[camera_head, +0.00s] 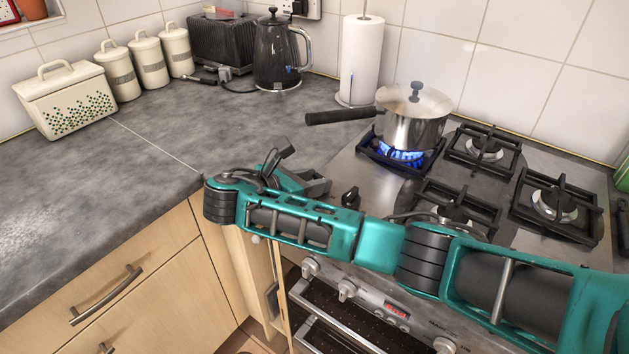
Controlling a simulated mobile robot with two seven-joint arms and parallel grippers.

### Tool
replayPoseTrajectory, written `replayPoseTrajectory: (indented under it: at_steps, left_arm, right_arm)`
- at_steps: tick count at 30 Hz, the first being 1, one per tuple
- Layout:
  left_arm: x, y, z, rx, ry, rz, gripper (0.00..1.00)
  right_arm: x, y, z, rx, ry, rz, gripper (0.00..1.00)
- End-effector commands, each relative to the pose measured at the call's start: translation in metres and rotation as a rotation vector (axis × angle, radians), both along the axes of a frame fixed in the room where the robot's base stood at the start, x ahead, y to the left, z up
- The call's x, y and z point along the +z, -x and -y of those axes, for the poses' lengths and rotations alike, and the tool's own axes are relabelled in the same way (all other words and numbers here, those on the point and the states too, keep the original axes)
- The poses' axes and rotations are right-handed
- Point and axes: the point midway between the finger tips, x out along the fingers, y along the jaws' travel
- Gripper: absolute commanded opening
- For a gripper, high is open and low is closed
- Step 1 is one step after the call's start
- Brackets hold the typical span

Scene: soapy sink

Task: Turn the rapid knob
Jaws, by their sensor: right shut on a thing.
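My right gripper (318,186) is at the front left of the steel hob (519,240), with its arm coming in from the right. It is shut on a knob there, which I take for the rapid knob. The grip is small and partly hidden by my arm, so the knob's angle cannot be made out. A dark knob (350,196) shows just right of the fingers. The back left burner burns with a blue flame (402,155). My left gripper is not in view.
A steel pot (411,120) with a glass lid stands on the lit burner, its black handle (340,116) pointing left over the worktop (130,180). A kettle (277,55) and paper towel roll (361,60) stand behind. Oven knobs (346,290) line the front below my arm.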

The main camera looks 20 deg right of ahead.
Motion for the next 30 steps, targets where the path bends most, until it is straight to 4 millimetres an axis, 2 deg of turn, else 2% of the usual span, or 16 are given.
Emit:
replayPoseTrajectory:
  at_steps: [12,30]
  left_arm:
    - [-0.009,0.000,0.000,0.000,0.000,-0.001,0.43]
    - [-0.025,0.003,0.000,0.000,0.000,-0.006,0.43]
  right_arm:
    - [-0.001,-0.006,-0.002,-0.266,0.001,-0.002,0.07]
    - [0.001,-0.011,-0.001,-0.439,0.007,0.004,0.07]
